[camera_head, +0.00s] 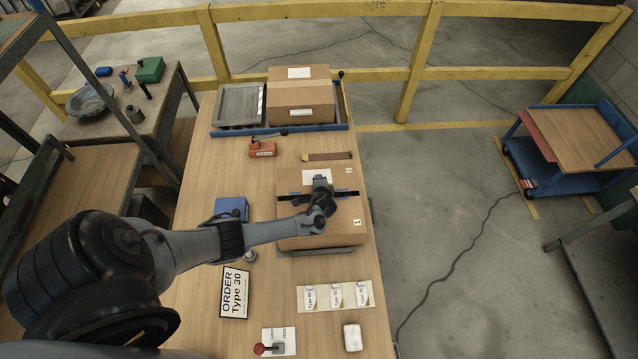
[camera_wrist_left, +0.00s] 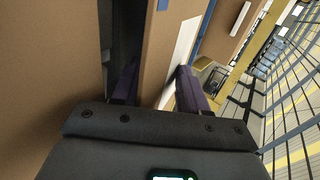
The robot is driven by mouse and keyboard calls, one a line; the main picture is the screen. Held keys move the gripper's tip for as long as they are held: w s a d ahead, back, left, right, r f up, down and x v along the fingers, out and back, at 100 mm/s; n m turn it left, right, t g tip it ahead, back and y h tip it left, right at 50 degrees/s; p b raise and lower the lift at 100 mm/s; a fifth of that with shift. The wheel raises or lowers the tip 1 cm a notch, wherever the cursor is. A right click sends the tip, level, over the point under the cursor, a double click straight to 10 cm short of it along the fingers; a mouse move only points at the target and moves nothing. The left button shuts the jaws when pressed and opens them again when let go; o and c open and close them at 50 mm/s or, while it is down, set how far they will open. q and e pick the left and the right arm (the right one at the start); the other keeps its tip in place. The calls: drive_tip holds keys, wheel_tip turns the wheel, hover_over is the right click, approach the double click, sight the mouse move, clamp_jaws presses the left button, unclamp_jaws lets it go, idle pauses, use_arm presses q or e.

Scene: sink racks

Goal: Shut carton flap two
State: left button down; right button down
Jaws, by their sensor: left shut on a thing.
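The brown carton (camera_head: 300,232) stands on the table with a narrow dark gap across its top. Flap two (camera_head: 340,180), marked 2, is the far flap and bears a white label. Flap one (camera_head: 345,227), marked 1, is the near flap. My left gripper (camera_head: 322,184) is over the gap, at the edge of flap two. In the left wrist view, the jaws (camera_wrist_left: 157,80) straddle the flap (camera_wrist_left: 165,45), one finger in the dark gap and the other on the label side. The gripper hides part of the gap. My right gripper does not show.
A closed carton (camera_head: 300,97) and a grey tray (camera_head: 238,104) sit in a blue rack at the back. An orange tool (camera_head: 262,149), a tape-like strip (camera_head: 328,156) and a blue box (camera_head: 231,208) lie near the carton. Label cards (camera_head: 335,296) lie in front.

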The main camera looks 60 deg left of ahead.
use_arm(q)
drive_tip(key=c, duration=1.3)
unclamp_jaws()
drive_tip(key=shift+s+d+f, duration=0.35)
drive_tip(key=shift+f, duration=0.3)
drive_tip(key=shift+r, duration=0.15)
drive_tip(key=shift+d+r, duration=0.1)
drive_tip(key=shift+r, duration=0.15)
drive_tip(key=p+v, duration=0.2)
drive_tip(key=v, duration=0.6)
drive_tip(key=shift+d+r+p, duration=0.15)
drive_tip(key=shift+r+p, duration=0.15)
drive_tip(key=shift+r, duration=0.05)
drive_tip(key=shift+v, duration=0.85)
